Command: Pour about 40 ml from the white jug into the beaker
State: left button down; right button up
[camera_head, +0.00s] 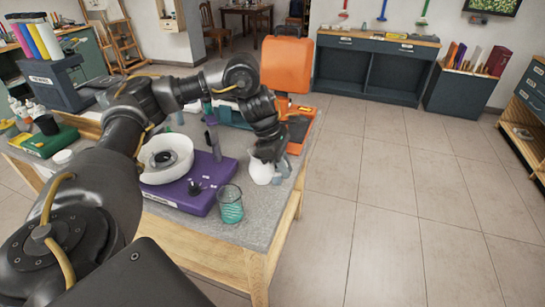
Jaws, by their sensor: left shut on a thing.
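The white jug (261,172) is at the right part of the worktable, partly hidden by my left gripper (268,154). My left gripper is shut on the jug from above and behind. I cannot tell whether the jug touches the table. The beaker (230,204) is clear glass with teal in its lower part, and stands upright near the table's front edge. It is in front and to the left of the jug, apart from it. My right gripper is not in view.
A purple device (205,183) with a white bowl (166,157) stands left of the beaker. Orange equipment (287,66) stands behind the jug. A green tray (42,141) is at far left. The tiled floor to the right is clear up to the cabinets (372,68).

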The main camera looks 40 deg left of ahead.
pick_arm(q)
jog(key=s+d+f+m+g, duration=0.2)
jog(key=s+d+m+g, duration=0.2)
jog(key=d+m, duration=0.7)
jog(key=shift+s+d+m+g+y, duration=0.25)
jog(key=shift+s+m, duration=0.35)
jog(key=shift+s, duration=0.6)
